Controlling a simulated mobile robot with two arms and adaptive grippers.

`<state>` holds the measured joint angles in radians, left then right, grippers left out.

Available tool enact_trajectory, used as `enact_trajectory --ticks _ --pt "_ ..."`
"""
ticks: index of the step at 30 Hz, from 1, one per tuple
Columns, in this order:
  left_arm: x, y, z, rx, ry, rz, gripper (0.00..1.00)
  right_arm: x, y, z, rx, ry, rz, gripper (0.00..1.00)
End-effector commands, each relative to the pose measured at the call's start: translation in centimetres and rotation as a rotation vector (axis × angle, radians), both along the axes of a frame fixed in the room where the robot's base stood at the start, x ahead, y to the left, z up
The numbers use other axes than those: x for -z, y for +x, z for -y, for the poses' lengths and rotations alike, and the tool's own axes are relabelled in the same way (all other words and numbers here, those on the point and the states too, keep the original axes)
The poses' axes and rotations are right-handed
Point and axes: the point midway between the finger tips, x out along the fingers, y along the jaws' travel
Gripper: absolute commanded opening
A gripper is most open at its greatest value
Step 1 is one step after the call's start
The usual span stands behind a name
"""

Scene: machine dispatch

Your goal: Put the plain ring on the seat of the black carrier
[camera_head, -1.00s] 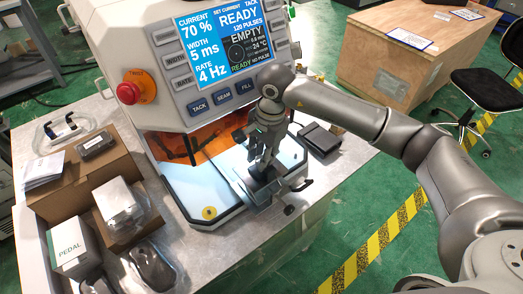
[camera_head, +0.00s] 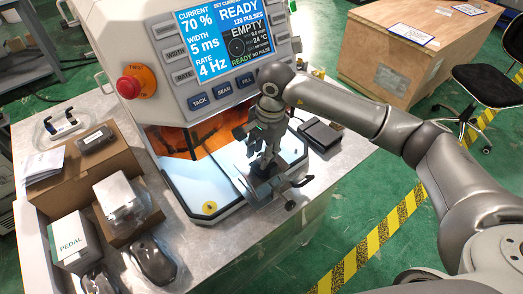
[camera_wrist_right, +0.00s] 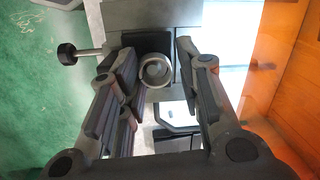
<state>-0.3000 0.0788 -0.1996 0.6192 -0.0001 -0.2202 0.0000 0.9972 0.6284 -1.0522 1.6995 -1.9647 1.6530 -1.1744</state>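The black carrier (camera_wrist_right: 152,43) shows as a dark square block in the right wrist view. The plain ring (camera_wrist_right: 155,70) is a small grey metal ring that appears to lie at the carrier, between my right fingers. Whether it is fully seated I cannot tell. My right gripper (camera_wrist_right: 157,80) is open around the ring, with a clear gap on the right finger's side and a narrow one on the left. In the head view my right gripper (camera_head: 262,150) points down over the carrier area at the machine's front right, hiding the ring. My left gripper is out of view.
The welding machine (camera_head: 205,60) with its lit chamber stands close behind and left of the gripper. A clamp handle (camera_head: 298,182) sticks out beside the carrier. A black pedal (camera_head: 320,134) lies to the right. Boxes (camera_head: 75,240) crowd the table's left.

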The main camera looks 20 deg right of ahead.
Motion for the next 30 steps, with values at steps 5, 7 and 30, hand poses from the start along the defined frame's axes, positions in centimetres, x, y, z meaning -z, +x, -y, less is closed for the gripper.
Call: enact_trajectory --ticks 5,7,30 --pt "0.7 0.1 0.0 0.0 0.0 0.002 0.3 -2.2 0.1 0.2 0.0 0.002 0.007 0.33" --pt "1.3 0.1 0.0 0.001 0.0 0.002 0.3 -3.7 0.1 0.4 0.0 0.001 0.008 0.33" --pt "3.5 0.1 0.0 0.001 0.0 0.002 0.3 -12.3 -0.4 1.4 0.0 0.001 0.002 0.33"
